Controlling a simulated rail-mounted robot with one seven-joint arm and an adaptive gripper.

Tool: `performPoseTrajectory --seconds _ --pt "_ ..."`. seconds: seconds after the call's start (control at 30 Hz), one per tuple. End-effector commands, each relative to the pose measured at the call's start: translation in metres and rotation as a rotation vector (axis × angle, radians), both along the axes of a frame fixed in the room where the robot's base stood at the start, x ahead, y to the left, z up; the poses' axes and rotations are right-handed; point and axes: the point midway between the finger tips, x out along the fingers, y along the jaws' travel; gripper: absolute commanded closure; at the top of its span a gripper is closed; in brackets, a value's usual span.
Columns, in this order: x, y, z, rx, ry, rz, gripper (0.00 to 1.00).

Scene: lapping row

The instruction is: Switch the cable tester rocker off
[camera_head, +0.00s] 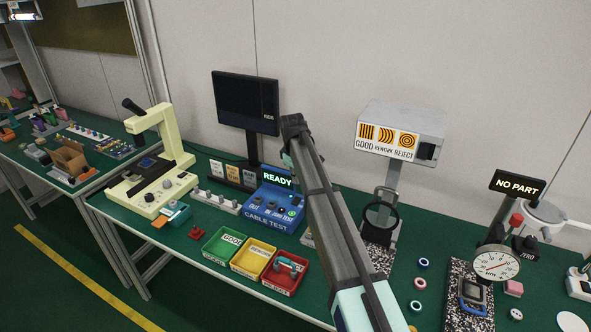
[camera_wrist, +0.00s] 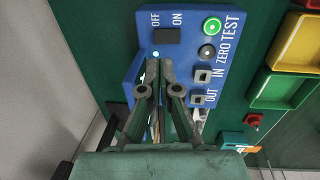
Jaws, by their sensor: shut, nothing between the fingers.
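The blue cable tester (camera_head: 262,212) stands on the green bench in the head view, its display reading READY. In the wrist view its panel (camera_wrist: 188,42) shows a black rocker (camera_wrist: 167,36) between the OFF and ON labels. Which side of the rocker is pressed I cannot tell. A small light (camera_wrist: 155,54) glows beside the rocker. My gripper (camera_wrist: 160,70) is shut and empty, its tips over the panel just below the rocker and light in the wrist view. Contact cannot be seen. In the head view my arm hides the gripper's tips.
The panel also has a green-lit TEST button (camera_wrist: 211,26), a ZERO button (camera_wrist: 207,52) and IN and OUT sockets. Green (camera_head: 225,246), yellow (camera_head: 252,259) and red (camera_head: 286,271) trays stand in front of the tester. A dark monitor (camera_head: 245,102) stands behind it.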

Motion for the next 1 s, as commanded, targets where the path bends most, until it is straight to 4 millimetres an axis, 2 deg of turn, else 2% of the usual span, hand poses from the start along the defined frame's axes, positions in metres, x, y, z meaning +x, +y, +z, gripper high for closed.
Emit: performPoseTrajectory --seconds 0.2,0.4,0.6,1.0 --pt "0.004 -0.002 -0.041 0.0 0.002 0.0 1.0" --pt "0.008 -0.003 -0.068 0.0 0.002 -0.001 1.0" --pt "0.009 -0.004 -0.081 0.0 0.0 -0.001 1.0" --pt "0.009 -0.002 -0.083 0.001 0.002 0.001 1.0"
